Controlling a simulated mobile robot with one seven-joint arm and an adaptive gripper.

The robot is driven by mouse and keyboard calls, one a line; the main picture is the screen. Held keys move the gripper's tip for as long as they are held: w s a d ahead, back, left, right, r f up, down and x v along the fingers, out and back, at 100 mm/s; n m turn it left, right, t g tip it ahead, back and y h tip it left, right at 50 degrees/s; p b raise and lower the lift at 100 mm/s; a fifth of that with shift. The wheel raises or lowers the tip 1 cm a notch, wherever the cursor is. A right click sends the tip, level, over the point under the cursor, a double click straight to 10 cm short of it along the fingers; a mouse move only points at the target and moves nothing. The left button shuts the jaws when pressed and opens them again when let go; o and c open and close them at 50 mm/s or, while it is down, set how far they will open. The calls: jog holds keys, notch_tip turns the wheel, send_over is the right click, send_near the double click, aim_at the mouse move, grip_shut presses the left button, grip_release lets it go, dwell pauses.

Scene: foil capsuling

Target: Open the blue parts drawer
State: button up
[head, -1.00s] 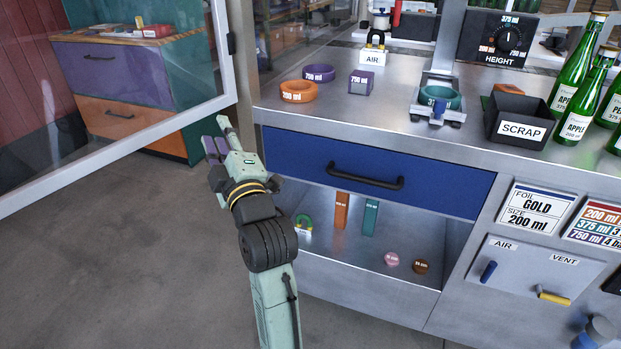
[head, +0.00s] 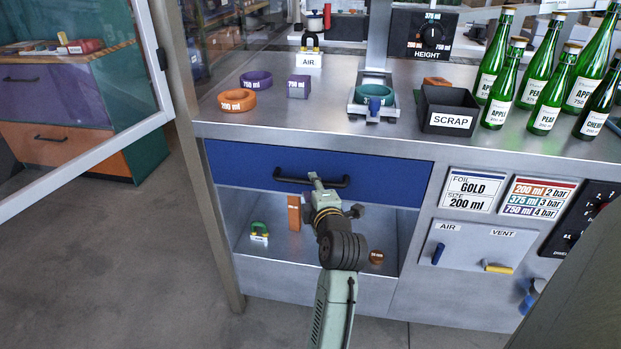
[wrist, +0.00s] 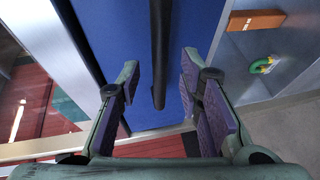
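The blue parts drawer (head: 395,178) is under the steel worktop, its front looking flush with the cabinet. Its dark bar handle (head: 288,178) runs across the front. In the wrist view the blue front (wrist: 122,35) fills the middle and the handle (wrist: 159,50) runs down from the top. My gripper (head: 316,181) is at the middle of the handle. In the wrist view my gripper (wrist: 160,75) is open, with one finger on each side of the handle and gaps between. I cannot tell the exact depth of the fingertips relative to the bar.
An open bay below the drawer holds an orange block (head: 294,213), a green-handled item (head: 259,231) and a brown disc (head: 376,257). A scrap bin (head: 449,108) and green bottles (head: 546,118) stand on the worktop. A glass-panelled frame (head: 165,60) stands at left.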

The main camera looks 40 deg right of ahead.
jog(key=shift+p+x, duration=0.3)
jog(key=shift+x, duration=1.4)
grip_shut()
